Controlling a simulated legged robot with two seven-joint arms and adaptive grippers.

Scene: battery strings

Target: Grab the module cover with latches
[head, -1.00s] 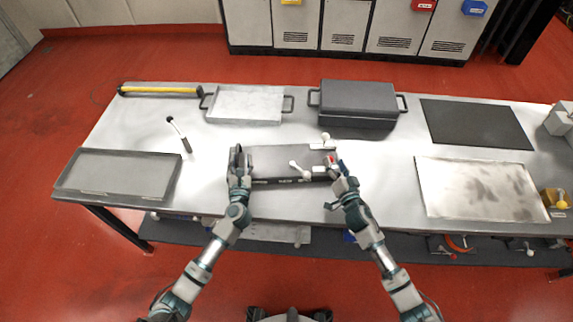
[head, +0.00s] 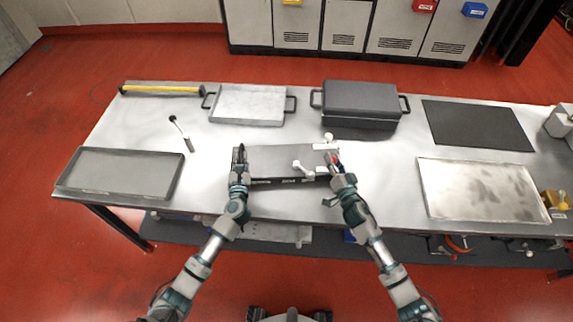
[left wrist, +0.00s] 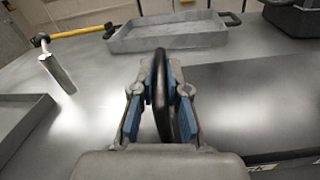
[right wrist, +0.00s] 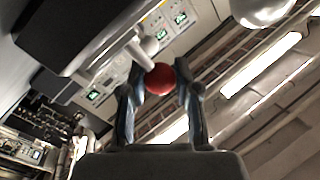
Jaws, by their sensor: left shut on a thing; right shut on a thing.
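The module cover (head: 280,162) is a flat dark-grey box at the middle of the table's front edge. White latch levers with round knobs (head: 309,167) stand at its right end. My left gripper (head: 240,156) is at its left end. In the left wrist view, its blue-padded fingers are shut around an upright black handle (left wrist: 162,95). My right gripper (head: 334,163) is at the right end. In the right wrist view, its fingertips are shut on a red ball knob (right wrist: 157,79), beside a white lever (right wrist: 133,52). The cover's right handle is hidden.
Behind are a shallow grey tray (head: 249,104) with handles and a dark lidded case (head: 360,103). A flat tray (head: 120,172) lies left, with a hammer-like tool (head: 182,134) nearby. A stained metal tray (head: 480,190) and black mat (head: 478,125) lie right. Bare tabletop separates them.

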